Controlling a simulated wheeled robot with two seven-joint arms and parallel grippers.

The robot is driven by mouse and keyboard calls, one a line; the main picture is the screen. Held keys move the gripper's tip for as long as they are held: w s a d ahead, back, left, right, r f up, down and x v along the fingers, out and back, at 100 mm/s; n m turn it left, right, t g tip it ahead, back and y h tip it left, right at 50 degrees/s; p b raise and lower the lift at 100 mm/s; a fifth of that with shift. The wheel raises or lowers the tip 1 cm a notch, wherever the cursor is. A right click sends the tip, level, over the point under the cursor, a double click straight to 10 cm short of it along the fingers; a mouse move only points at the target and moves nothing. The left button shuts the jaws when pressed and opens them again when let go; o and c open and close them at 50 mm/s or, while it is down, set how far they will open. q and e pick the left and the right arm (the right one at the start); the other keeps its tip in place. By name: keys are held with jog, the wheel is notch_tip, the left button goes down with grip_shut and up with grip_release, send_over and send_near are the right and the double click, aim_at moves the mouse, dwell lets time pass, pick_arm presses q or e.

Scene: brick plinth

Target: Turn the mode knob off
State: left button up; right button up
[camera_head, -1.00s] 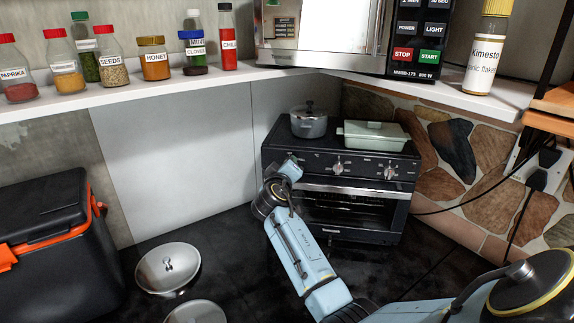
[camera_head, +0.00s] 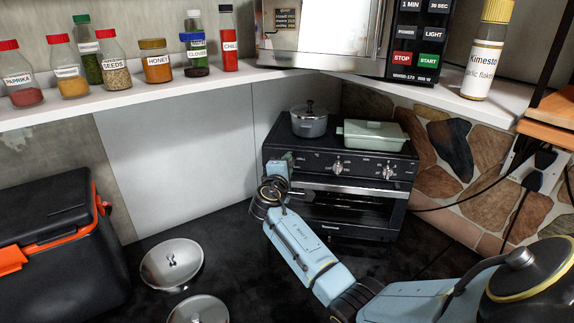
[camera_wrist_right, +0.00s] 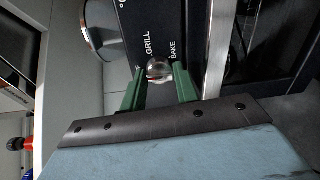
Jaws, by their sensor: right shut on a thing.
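The black toaster oven (camera_head: 345,188) stands in the corner below the shelf. My right gripper (camera_head: 283,159) is at the left end of its control panel. In the right wrist view, the green fingers (camera_wrist_right: 159,82) are shut on the silvery mode knob (camera_wrist_right: 158,70), one on each side. The printed words GRILL and BAKE show beside the knob, and another label is partly covered by a finger. The knob's pointer direction cannot be made out. In the head view the gripper hides this knob. My left gripper is not in view.
Two other knobs, a middle one (camera_head: 338,169) and a right one (camera_head: 388,173), sit on the panel. A pot (camera_head: 309,124) and a green lidded dish (camera_head: 372,135) stand on the oven. A metal lid (camera_head: 172,265) and a black cooler (camera_head: 60,245) are at left.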

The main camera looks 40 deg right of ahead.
jog(key=shift+r+n, duration=0.15)
jog(key=shift+n, duration=0.35)
jog(key=o, duration=0.9)
jog(key=shift+a, duration=0.15)
jog(key=b+v, duration=0.1)
jog(key=v, duration=0.5)
jog(key=b+v, duration=0.1)
jog(key=v, duration=0.6)
jog(key=shift+s+f, duration=0.1)
jog(key=shift+f, duration=0.1)
